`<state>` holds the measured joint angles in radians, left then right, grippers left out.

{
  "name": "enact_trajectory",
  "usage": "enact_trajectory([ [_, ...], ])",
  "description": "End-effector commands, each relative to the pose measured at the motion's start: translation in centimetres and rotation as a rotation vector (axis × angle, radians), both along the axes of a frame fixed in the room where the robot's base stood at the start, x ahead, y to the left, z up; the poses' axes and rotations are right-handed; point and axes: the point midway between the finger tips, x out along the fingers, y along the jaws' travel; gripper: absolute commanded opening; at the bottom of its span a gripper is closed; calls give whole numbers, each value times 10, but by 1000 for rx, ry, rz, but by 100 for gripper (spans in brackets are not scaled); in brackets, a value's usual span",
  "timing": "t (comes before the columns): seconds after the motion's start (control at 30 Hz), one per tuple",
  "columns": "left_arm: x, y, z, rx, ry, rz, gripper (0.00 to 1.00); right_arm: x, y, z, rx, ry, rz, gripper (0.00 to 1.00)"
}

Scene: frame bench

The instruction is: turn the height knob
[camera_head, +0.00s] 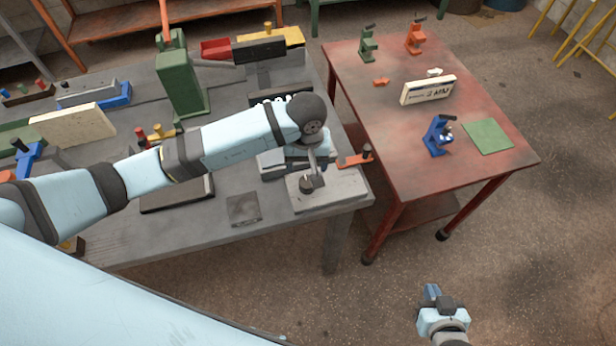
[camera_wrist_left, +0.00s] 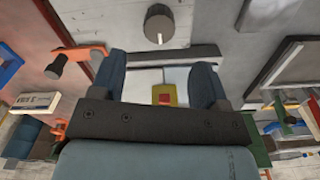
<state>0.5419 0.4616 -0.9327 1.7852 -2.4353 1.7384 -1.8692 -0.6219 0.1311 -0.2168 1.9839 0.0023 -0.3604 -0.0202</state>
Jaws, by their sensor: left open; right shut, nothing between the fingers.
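A dark round knob with a pale line on it (camera_wrist_left: 160,24) shows at the top of the left wrist view. In the head view the knob (camera_head: 306,186) sits on a light grey plate (camera_head: 345,188) at the bench's right front corner. I take it for the height knob; no label is readable. My left gripper (camera_head: 316,168) hangs over this corner, its tips partly hidden by the wrist. In the wrist view its two fingers (camera_wrist_left: 160,80) are apart, with the knob beyond their tips. My right gripper (camera_head: 431,293) is shut and empty, over the floor at lower right.
An orange part with a black knob (camera_head: 354,160) lies close to the right of my left gripper. A green press column (camera_head: 182,85) stands on the grey bench behind my arm. A red table (camera_head: 480,150) with small blue, green and orange devices stands at right.

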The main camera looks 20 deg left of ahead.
Motion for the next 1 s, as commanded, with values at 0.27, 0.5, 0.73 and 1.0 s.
enact_trajectory([
  [0.27,-1,-1,-55,-1,4,2,69,-1,-2,14,-4,0,-4,0],
  [0.5,-1,-1,-81,-3,1,2,69,-3,-3,16,-3,3,-9,0],
  [0.73,0,-1,-85,-3,-1,1,69,-3,-4,16,-3,3,-11,0],
  [1.0,0,-1,-85,-3,-1,1,32,-3,-4,16,-3,3,-11,0],
])
